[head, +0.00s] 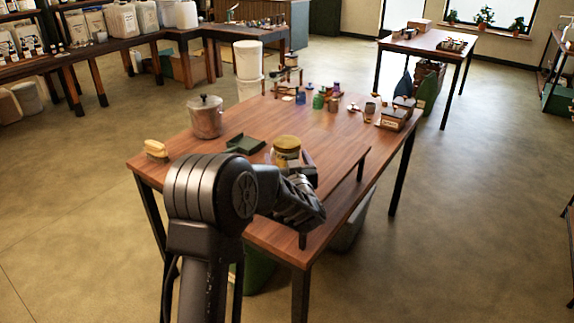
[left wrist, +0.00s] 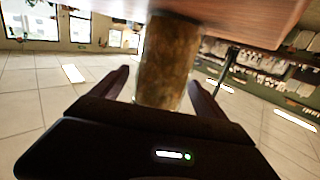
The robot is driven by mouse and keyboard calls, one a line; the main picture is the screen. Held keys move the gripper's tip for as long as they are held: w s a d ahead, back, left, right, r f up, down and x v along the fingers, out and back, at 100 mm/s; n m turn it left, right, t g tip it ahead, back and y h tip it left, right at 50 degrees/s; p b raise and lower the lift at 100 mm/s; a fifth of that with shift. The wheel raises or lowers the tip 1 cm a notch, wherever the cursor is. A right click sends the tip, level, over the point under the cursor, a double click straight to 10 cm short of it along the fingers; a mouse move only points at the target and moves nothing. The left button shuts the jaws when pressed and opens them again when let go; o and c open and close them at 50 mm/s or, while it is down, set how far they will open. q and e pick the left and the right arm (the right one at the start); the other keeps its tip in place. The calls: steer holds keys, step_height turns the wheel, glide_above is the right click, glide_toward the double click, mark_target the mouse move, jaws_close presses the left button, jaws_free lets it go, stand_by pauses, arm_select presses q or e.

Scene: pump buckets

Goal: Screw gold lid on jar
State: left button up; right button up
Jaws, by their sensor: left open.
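The glass jar (head: 286,158) stands upright near the front edge of the wooden table, with the gold lid (head: 286,142) at its top. I cannot tell whether the lid is threaded tight. My left gripper (left wrist: 160,85) is open, with one finger on each side of the jar, which also shows in the left wrist view (left wrist: 168,60). That view is upside down, with the table at the top. Gaps show between fingers and jar. In the head view my left arm hides the jar's lower part and most of the gripper. My right gripper is not in view.
Several small bottles and boxes stand toward the back. The tabletop right of the jar is mostly clear.

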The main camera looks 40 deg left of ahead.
arm_select(q)
steer(key=shift+c, duration=0.5)
steer(key=shift+r, duration=0.1)
jaws_close()
stand_by(0.7)
